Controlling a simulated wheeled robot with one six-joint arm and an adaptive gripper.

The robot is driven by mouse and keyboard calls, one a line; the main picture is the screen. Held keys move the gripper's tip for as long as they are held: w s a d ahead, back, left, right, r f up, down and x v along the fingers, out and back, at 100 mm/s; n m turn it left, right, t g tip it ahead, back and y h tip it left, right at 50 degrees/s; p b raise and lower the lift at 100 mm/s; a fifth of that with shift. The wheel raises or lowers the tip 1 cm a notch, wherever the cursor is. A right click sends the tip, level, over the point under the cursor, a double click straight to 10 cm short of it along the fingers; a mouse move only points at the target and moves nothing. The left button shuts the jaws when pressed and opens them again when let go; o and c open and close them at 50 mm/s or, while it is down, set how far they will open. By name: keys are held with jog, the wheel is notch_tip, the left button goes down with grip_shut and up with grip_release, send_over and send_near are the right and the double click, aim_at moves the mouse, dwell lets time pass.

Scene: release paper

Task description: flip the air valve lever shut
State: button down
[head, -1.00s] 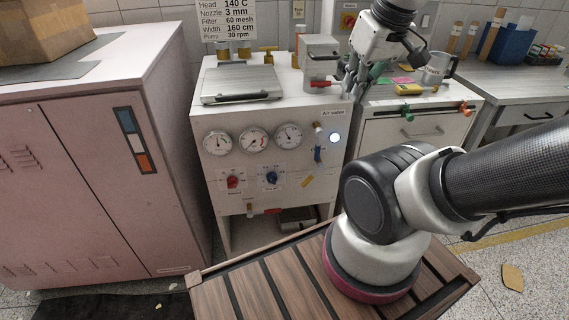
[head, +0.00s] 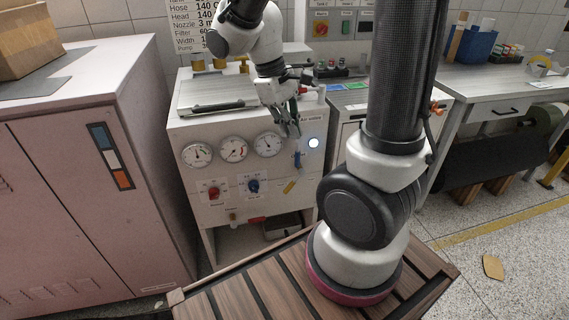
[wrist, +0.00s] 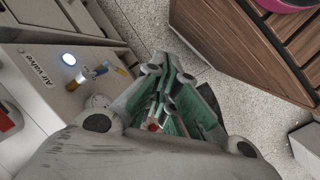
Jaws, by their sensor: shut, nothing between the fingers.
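The air valve lever (head: 298,160) is a small blue handle on the front panel of the white machine, below the air valve label and beside a lit round lamp (head: 313,143). In the head view it points downward. In the wrist view the blue lever (wrist: 101,70) lies left of my fingers, near the label (wrist: 37,68). My gripper (head: 291,131) is shut and empty, in front of the panel's upper right, just above the lever. In the wrist view the green-padded fingers (wrist: 163,88) point over the floor, apart from the lever. I cannot tell the exact depth gap.
Three gauges (head: 233,149) sit left of the lever. A pink cabinet (head: 60,190) stands left. A workbench (head: 500,90) stands right. Floor in front is open.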

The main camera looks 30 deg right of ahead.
aim_at(298, 152)
jog(key=w+a+f+n+h, duration=0.1)
jog(key=w+f+n+h, duration=0.2)
jog(key=w+f+n, duration=0.3)
jog(key=w+a+f+n+t+h, duration=0.1)
jog(key=w+a+f+n+h, duration=0.1)
jog(key=w+f+n, duration=0.4)
jog(key=w+f+h, duration=0.1)
jog(key=w+f, duration=0.3)
jog(key=f, duration=0.1)
jog(key=shift+w+a+f, duration=0.15)
jog(key=shift+a+f, duration=0.05)
jog(key=shift+f, duration=0.05)
jog(key=shift+s+d+f, duration=0.15)
jog(key=shift+d+f, duration=1)
jog(key=shift+d, duration=0.7)
jog(key=shift+s+d+f, duration=0.15)
jog(key=shift+d+f, duration=1.05)
jog(key=shift+d, duration=0.65)
jog(key=shift+s+d+f, duration=0.15)
jog(key=shift+d+f, duration=1)
jog(key=shift+d, duration=0.7)
jog(key=shift+d+h, duration=0.1)
jog(key=shift+h, duration=0.2)
